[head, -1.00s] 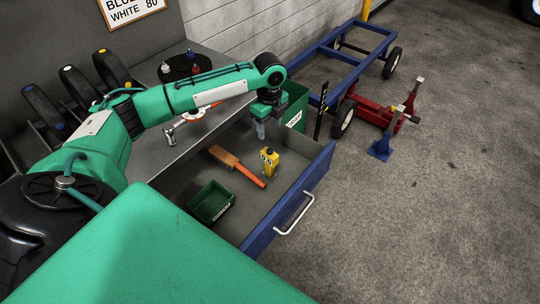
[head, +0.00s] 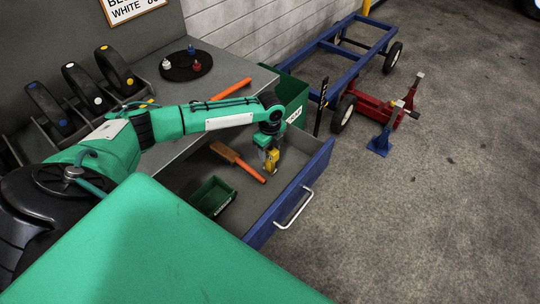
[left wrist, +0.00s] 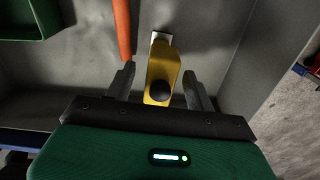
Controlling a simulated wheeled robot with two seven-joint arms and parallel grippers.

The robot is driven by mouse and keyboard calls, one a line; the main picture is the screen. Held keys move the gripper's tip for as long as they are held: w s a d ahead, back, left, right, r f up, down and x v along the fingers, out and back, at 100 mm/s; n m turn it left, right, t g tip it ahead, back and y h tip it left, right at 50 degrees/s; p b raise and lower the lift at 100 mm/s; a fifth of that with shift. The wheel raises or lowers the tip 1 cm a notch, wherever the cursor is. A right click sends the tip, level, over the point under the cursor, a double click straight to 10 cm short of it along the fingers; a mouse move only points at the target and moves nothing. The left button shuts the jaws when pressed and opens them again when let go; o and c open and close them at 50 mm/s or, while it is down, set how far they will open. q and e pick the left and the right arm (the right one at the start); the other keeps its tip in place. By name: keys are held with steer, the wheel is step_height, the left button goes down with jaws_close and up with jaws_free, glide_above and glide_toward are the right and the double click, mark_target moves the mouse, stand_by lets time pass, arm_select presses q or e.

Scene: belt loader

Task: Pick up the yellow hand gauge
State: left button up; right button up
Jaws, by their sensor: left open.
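The yellow hand gauge (head: 271,161) stands in the open drawer, near its right end. In the left wrist view the gauge (left wrist: 162,72) shows a yellow body, a dark round knob and a pale tip. My left gripper (head: 269,152) is right above and around it, pointing down. In the left wrist view my left gripper (left wrist: 160,85) is open, with one finger on each side of the gauge and a gap visible beside it. My right gripper is not in view.
An orange-handled brush (head: 240,163) lies close to the left of the gauge. A green bin (head: 212,196) sits nearer in the drawer (head: 290,205). A green box (head: 291,97) stands behind, and a blue cart (head: 338,62) beyond it.

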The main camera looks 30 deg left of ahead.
arm_select(q)
steer(key=c, duration=1.1)
steer(key=shift+c, duration=0.3)
steer(key=shift+r, duration=0.15)
